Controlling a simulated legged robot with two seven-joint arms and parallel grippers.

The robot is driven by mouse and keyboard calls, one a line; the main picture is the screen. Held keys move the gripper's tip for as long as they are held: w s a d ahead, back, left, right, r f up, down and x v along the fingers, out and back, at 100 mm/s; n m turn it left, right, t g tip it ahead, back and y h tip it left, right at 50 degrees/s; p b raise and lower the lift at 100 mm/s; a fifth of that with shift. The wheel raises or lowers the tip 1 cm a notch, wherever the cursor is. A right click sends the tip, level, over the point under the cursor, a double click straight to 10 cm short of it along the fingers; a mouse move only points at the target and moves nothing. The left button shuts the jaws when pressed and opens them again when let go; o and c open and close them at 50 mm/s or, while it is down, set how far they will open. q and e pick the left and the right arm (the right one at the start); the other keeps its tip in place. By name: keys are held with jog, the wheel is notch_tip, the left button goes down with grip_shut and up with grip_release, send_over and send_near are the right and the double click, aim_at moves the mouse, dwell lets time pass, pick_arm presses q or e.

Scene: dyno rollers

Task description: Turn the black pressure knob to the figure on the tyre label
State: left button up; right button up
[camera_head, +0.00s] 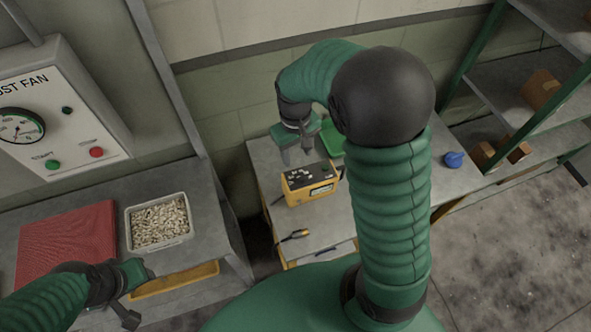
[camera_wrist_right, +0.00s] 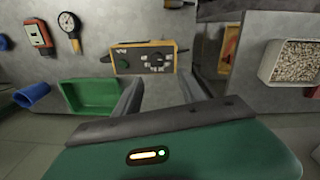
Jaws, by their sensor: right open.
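A yellow box with a black top panel (camera_head: 299,191) stands on the grey bench, below and close to my right gripper (camera_head: 299,157) in the head view. In the right wrist view the yellow box (camera_wrist_right: 120,66) lies ahead, beyond the fingertips. A small round black knob (camera_wrist_right: 157,59) shows on its panel among pale markings too small to read. My right gripper (camera_wrist_right: 160,88) is open, with nothing between its fingers and apart from the box. My left gripper (camera_head: 137,295) is at the lower left, its finger gap unclear. I cannot make out a tyre label.
A green tray (camera_head: 333,139) and a blue item (camera_head: 453,159) are on the bench. A round gauge (camera_wrist_right: 68,22) and a red device (camera_wrist_right: 38,36) lie near the box. A bin of pale pieces (camera_head: 160,222) and a red mat (camera_head: 66,245) are on the left bench.

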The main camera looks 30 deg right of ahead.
send_over(301, 175)
jog(key=f, duration=0.7)
jog(key=shift+s+f+p, duration=0.1)
jog(key=shift+s+p, duration=0.15)
jog(key=shift+p, duration=0.1)
jog(key=f, duration=0.4)
jog(key=shift+w+f, duration=0.15)
jog(key=shift+w, duration=0.2)
jog(key=shift+a+f, duration=0.1)
jog(key=shift+a, duration=0.1)
jog(key=shift+s+a, duration=0.1)
jog(key=shift+a, duration=0.2)
jog(key=shift+s, duration=0.1)
jog(key=shift+c, duration=0.2)
jog(key=shift+d, duration=0.1)
jog(key=shift+c, duration=1.3)
jog(key=shift+d, duration=0.3)
jog(key=c, duration=0.5)
pick_arm(q)
jog(key=shift+s+d+r, duration=0.2)
jog(key=shift+d+r, duration=0.55)
jog(key=shift+r, duration=0.05)
pick_arm(e)
grip_shut()
